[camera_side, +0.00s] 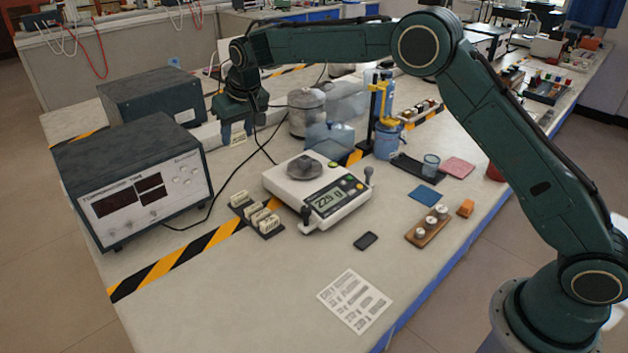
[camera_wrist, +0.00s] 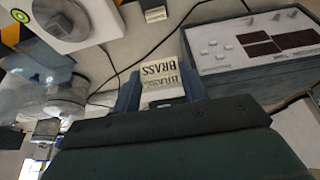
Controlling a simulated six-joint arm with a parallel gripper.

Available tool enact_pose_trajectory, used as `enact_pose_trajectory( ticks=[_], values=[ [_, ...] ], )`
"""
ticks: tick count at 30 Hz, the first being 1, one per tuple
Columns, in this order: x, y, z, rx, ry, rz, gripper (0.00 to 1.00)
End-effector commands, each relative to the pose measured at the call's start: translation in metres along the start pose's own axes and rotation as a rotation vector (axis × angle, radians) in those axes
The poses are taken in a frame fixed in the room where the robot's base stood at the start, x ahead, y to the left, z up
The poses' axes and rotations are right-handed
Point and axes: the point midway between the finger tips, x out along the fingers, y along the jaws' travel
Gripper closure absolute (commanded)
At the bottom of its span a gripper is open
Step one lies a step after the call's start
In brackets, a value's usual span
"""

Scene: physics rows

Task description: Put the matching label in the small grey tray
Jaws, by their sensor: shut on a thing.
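My gripper (camera_side: 238,119) is at the back left of the bench, pointing down beside the dark instrument boxes. It is shut on a cream label (camera_side: 237,137). In the wrist view the label (camera_wrist: 160,74) sits between the two fingers and reads BRASS, with a second, reversed BRASS below. A dark rack (camera_side: 270,232) with several cream labels stands left of the white scale (camera_side: 345,205). A grey metal piece (camera_side: 305,167) rests on the scale, whose display is lit. I cannot make out a small grey tray for certain in either view.
An instrument with dark displays (camera_side: 135,185) stands at the left. Clear containers (camera_side: 335,140) and a yellow-and-blue stand (camera_side: 384,115) are right of my gripper. Black cables cross the bench behind the rack. A printed sheet (camera_side: 355,301) lies at the front, with bare bench around it.

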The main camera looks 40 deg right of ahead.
Motion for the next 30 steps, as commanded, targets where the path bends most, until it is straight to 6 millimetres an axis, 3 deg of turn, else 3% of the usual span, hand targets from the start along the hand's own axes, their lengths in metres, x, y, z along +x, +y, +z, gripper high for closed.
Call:
enact_pose_trajectory(
  ticks=[14,30],
  values=[
    [0.009,0.016,0.013,-0.006,-0.001,0.008,0.79],
    [0.032,0.071,0.084,-0.027,-0.002,0.022,0.79]
  ],
)
